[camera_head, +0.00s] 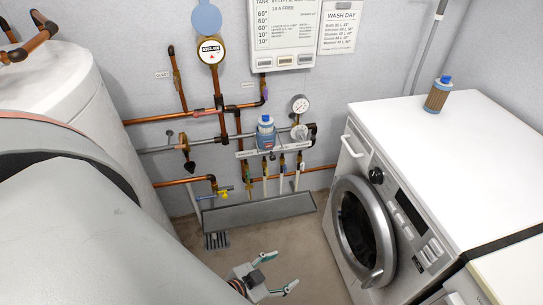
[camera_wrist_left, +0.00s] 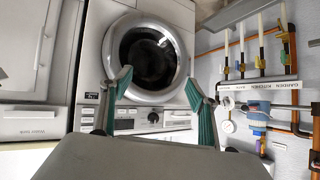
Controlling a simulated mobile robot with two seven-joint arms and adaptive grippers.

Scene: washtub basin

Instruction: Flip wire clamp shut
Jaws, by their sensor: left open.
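My left gripper (camera_head: 279,273) is open and empty, low over the floor in front of the washing machine in the head view. In the left wrist view its two green-padded fingers (camera_wrist_left: 157,82) stand apart, with the washing machine behind them. No wire clamp can be made out with certainty. A blue-topped unit (camera_head: 266,132) sits among the pipes on the wall, above a labelled white strip (camera_head: 246,154). The unit also shows at the right of the left wrist view (camera_wrist_left: 257,120). The gripper is well apart from both. My right gripper is out of view.
The washing machine (camera_head: 405,225) stands at the right, with a blue-capped bottle (camera_head: 436,98) on top. Copper pipes (camera_head: 165,119), gauges and valves line the wall. A grey trough (camera_head: 260,211) lies below them. Bare floor (camera_head: 310,245) separates trough and gripper. A white tank (camera_head: 60,85) is at left.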

